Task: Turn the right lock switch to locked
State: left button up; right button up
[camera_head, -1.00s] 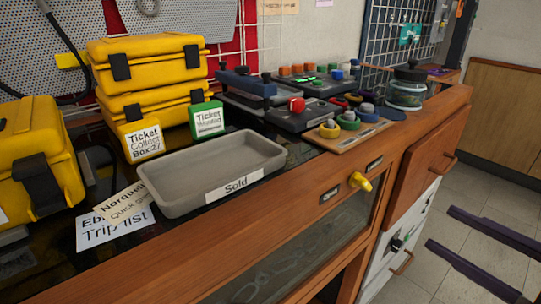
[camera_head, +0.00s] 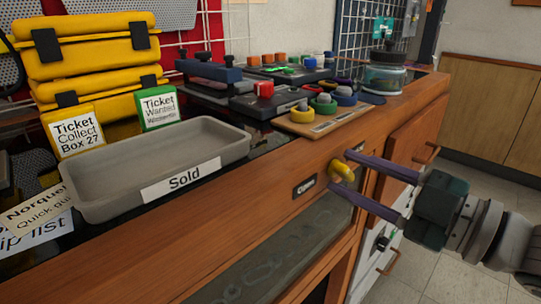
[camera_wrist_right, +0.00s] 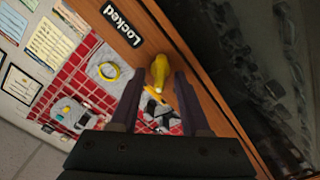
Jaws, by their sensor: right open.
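The yellow lock switch (camera_head: 342,169) is on the wooden cabinet front, above a dark glass panel. An "Open" label (camera_head: 304,187) is to its left. In the right wrist view the switch (camera_wrist_right: 160,72) is beside a "Locked" label (camera_wrist_right: 123,26). My right gripper (camera_head: 345,174) comes in from the right, open. Its two purple fingers are above and below the switch in the head view. In the right wrist view the switch is between the fingertips, with a gap visible on each side. My left gripper is not in view.
A grey "Sold" tray (camera_head: 155,165) is on the bench top at left, beside yellow cases (camera_head: 95,60). A board with coloured knobs (camera_head: 325,115) and a glass jar (camera_head: 385,72) are behind the switch. The floor at right is clear.

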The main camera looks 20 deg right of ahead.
jog(key=shift+w, duration=0.1)
grip_shut()
dwell(0.3)
